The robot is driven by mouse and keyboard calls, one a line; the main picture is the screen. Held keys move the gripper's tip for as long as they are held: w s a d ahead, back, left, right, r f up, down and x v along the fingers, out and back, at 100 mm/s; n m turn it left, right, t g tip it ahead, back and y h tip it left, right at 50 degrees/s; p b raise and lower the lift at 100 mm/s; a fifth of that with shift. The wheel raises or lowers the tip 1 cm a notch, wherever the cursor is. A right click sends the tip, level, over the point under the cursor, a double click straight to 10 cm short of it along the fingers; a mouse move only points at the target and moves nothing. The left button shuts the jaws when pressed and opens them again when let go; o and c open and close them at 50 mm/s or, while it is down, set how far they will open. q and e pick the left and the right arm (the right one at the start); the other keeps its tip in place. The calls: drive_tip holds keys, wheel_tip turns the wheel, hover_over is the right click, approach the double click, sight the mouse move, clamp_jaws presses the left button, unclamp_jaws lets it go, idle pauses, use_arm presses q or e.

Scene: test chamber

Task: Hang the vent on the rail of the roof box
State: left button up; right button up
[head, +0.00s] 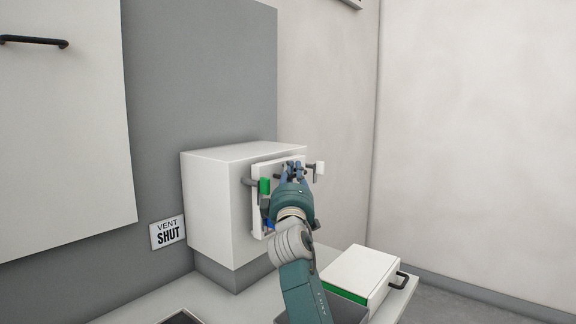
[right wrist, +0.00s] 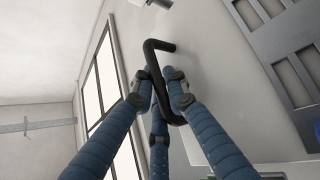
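The white roof box (head: 215,205) stands against the grey wall panel in the head view. A flat white panel, which I take to be the vent (head: 258,222), is upright at its front face; whether it hangs on a rail or touches the box is unclear. My right gripper (head: 292,168) is in front of this panel and covers much of it. In the right wrist view, the blue fingers of my right gripper (right wrist: 160,93) close around a black bent handle (right wrist: 155,62). My left gripper is out of view.
A green tab (head: 264,186) and dark pegs show beside the panel. A sign reading "VENT SHUT" (head: 167,233) is left of the box. A white case with a green stripe and black handle (head: 362,272) lies on the counter at the right. A white cabinet door (head: 60,130) is at the left.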

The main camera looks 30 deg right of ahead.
drive_tip(key=o, duration=0.4)
drive_tip(key=shift+w+a+f+n+t+y, duration=0.15)
drive_tip(key=shift+w+a+n+t+y, duration=0.25)
drive_tip(key=shift+a, duration=0.25)
drive_tip(key=shift+o, duration=0.3)
drive_tip(key=shift+d, duration=0.1)
drive_tip(key=v, duration=0.8)
drive_tip(key=shift+s, duration=0.25)
drive_tip(key=shift+w+r, duration=0.15)
drive_tip(key=shift+r, duration=0.05)
